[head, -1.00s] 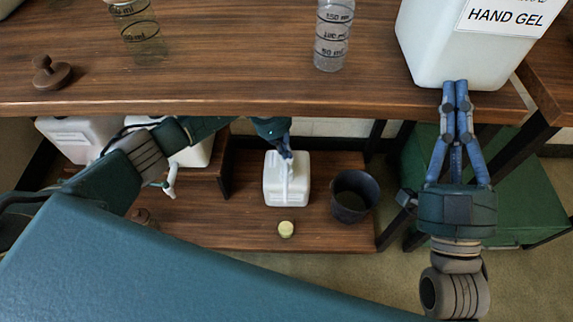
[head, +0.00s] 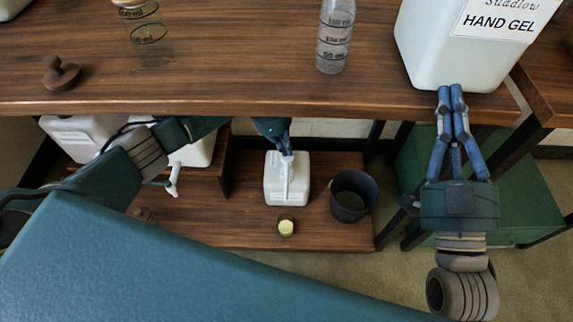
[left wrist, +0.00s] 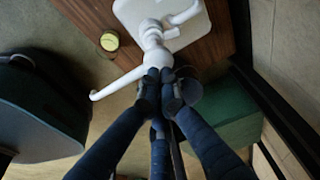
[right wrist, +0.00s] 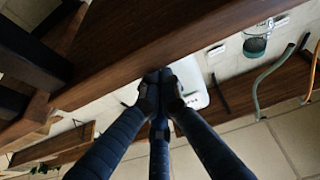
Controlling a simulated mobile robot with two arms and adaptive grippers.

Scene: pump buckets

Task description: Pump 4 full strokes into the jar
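A white pump bottle (head: 287,187) stands on the lower shelf. In the left wrist view its white pump head (left wrist: 153,38) has a long curved spout (left wrist: 120,84). A small round jar (head: 286,228) with a yellow-green top or content stands in front of the bottle; it also shows in the left wrist view (left wrist: 110,41). I cannot tell whether the spout is over it. My left gripper (head: 285,152) has its fingertips together at the pump head; contact is unclear. My right gripper (head: 450,89) is empty, fingertips together, in front of the upper table's edge by the hand gel container (head: 450,50).
A dark bucket (head: 353,196) stands right of the pump bottle. Clear graduated bottles (head: 335,40) and a brown knobbed object (head: 61,73) stand on the upper table (head: 230,75). Other white containers (head: 80,135) sit at left. A green box (head: 520,190) stands at right.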

